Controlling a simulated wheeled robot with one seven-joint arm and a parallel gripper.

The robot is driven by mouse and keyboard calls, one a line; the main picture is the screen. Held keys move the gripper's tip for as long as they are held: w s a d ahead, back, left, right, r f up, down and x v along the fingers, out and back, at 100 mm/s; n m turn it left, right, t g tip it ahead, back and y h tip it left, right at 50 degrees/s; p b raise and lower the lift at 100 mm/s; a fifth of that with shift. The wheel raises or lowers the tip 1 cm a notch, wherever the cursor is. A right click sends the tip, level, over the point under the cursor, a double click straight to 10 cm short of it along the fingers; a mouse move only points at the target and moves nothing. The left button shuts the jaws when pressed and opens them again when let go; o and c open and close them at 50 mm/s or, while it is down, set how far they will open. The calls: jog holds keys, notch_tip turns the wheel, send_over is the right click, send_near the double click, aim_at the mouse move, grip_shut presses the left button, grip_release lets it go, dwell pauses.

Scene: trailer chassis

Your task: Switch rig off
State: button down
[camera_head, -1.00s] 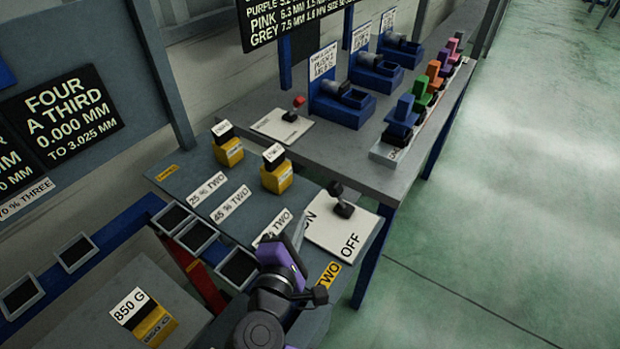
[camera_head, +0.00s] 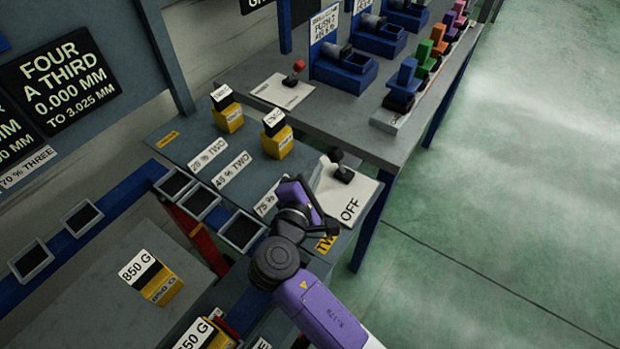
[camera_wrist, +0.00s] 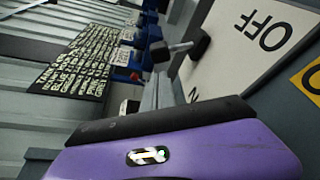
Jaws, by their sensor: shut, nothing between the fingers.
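The rig switch is a dark lever (camera_head: 342,170) with a round knob, on a white panel (camera_head: 362,190) at the bench's front right corner. The lever leans a little left, away from the word OFF. The ON end is mostly hidden by my gripper. In the wrist view the lever (camera_wrist: 182,47) shows beyond my purple hand, with OFF on the panel (camera_wrist: 235,60) to its right. My gripper (camera_head: 310,197) is shut and empty, just left of and nearer than the lever, seemingly apart from it. Its fingertips are hard to make out.
Two yellow blocks (camera_head: 278,143) with black tops stand left of the panel. A red-knobbed lever (camera_head: 293,80) stands on another white plate behind. Blue machines (camera_head: 345,68) and coloured pieces (camera_head: 408,72) line the far bench. Green floor (camera_head: 500,200) on the right is clear.

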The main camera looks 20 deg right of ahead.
aim_at(330, 157)
jog(key=shift+x, duration=1.8)
jog(key=shift+s+d, duration=0.1)
jog(key=s+m+b, duration=0.1)
jog(key=m+b, duration=0.1)
jog(key=b, duration=0.1)
jog(key=d+m+t+b, duration=0.1)
jog(key=m+b, duration=0.1)
jog(key=b, duration=0.1)
jog(key=shift+s+d+r+t, duration=0.1)
jog(key=shift+s+r+t, duration=0.2)
jog(key=shift+s+r, duration=0.1)
jog(key=s+m+b, duration=0.1)
jog(key=m+b, duration=0.1)
jog(key=b, duration=0.1)
jog(key=s+d+m+t+h+b, duration=0.1)
jog(key=m+b, duration=0.1)
jog(key=b, duration=0.1)
jog(key=shift+d+r+b, duration=0.25)
jog(key=shift+r+b, duration=0.05)
jog(key=shift+r, duration=0.1)
jog(key=shift+s+d+r+m+h, duration=0.1)
jog(key=shift+s+d+m+h, duration=0.05)
jog(key=shift+m+h, duration=0.2)
jog(key=shift+s+d+r+b, duration=0.2)
jog(key=shift+s+b, duration=0.1)
jog(key=shift+b, duration=0.15)
jog(key=shift+s+d, duration=0.2)
jog(key=shift+s, duration=0.1)
jog(key=shift+s+d+f, duration=0.15)
jog(key=shift+d+f, duration=0.05)
